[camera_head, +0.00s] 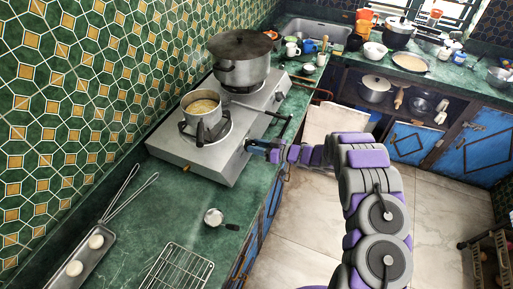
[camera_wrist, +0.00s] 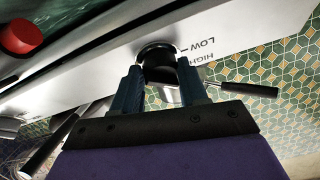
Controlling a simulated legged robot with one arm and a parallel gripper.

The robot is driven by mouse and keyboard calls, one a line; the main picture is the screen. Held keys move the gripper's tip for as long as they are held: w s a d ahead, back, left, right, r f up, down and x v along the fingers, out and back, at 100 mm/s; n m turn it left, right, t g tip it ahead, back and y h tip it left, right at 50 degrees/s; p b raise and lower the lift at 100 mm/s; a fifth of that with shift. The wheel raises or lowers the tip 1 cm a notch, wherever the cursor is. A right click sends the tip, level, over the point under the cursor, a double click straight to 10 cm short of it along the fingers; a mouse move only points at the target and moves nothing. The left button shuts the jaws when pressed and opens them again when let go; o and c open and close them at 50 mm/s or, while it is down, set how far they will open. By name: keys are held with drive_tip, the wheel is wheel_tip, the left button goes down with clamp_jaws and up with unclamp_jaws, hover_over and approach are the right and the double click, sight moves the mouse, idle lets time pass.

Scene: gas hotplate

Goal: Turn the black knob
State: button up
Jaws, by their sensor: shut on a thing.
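The black knob (camera_wrist: 155,55) sits on the pale front panel of the hotplate, beside the printed words LOW and HIGH. My gripper (camera_wrist: 160,80) has one dark blue finger on each side of it and is shut on it. In the head view my gripper (camera_head: 260,148) reaches from the right to the front edge of the steel hotplate (camera_head: 229,166). The knob is mostly hidden there by the fingers. Its exact turn angle cannot be told.
A small pot (camera_head: 203,116) and a large lidded pot (camera_head: 241,60) stand on the burners. A ladle (camera_head: 213,217), a wire rack (camera_head: 177,268) and a tray (camera_head: 73,262) lie on the green counter. A red round part (camera_wrist: 20,37) shows left of the knob. Open floor lies right.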

drive_tip(key=n+g+b, duration=0.1)
drive_tip(key=n, duration=0.1)
drive_tip(key=n+g+b, duration=0.1)
drive_tip(key=n+b, duration=0.2)
drive_tip(key=n, duration=0.1)
drive_tip(key=shift+w+d+f+n+g, duration=0.15)
drive_tip(key=shift+w+n+g, duration=0.2)
drive_tip(key=shift+n+g, duration=0.05)
drive_tip(key=shift+w+r+n+g+b, duration=0.15)
drive_tip(key=shift+n+g+b, duration=0.2)
drive_tip(key=shift+n+b, duration=0.55)
drive_tip(key=shift+s+r+n+g+b, duration=0.1)
drive_tip(key=shift+n+g+b, duration=0.35)
drive_tip(key=shift+n, duration=0.65)
drive_tip(key=o, duration=1.1)
drive_tip(key=shift+c, duration=0.2)
drive_tip(key=p+v, duration=0.2)
drive_tip(key=v, duration=1.5)
drive_tip(key=shift+d+p, duration=0.2)
drive_tip(key=shift+p, duration=0.1)
drive_tip(key=shift+w+r, duration=0.15)
